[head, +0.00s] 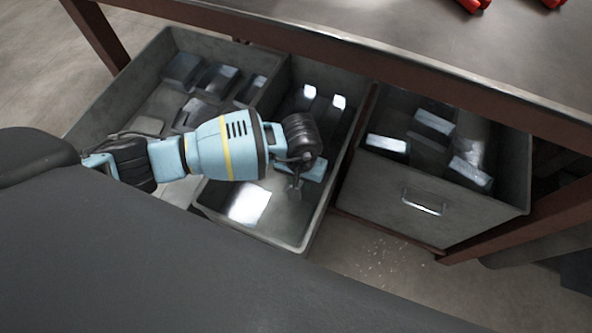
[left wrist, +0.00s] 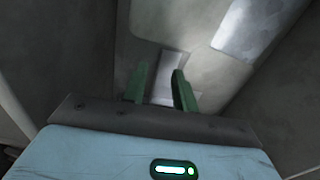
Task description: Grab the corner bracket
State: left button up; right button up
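My left gripper (head: 296,188) reaches down into the middle drawer compartment (head: 262,235). In the left wrist view its two green fingers (left wrist: 160,86) stand apart. A pale grey metal piece (left wrist: 171,66), possibly the corner bracket, shows between and beyond the fingers. I cannot tell whether they touch it. In the head view my wrist hides much of this spot. Two metal brackets with bright tops (head: 324,97) stand at the back of the same compartment. My right gripper is not in view.
The left compartment (head: 95,112) holds several grey metal pieces (head: 205,78). A separate drawer (head: 385,205) on the right holds several bracket-like pieces (head: 435,122). The tabletop (head: 430,45) overhangs the drawers, with red objects (head: 472,5) on it. The compartment's front floor is bare.

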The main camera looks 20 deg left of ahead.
pick_arm(q)
notch_tip(320, 180, down, 2)
jog(key=shift+f, duration=0.25)
jog(key=shift+c, duration=0.5)
grip_shut()
jog(key=shift+r, duration=0.1)
notch_tip(320, 180, up, 10)
jog(key=p, duration=0.1)
jog(key=shift+p, duration=0.35)
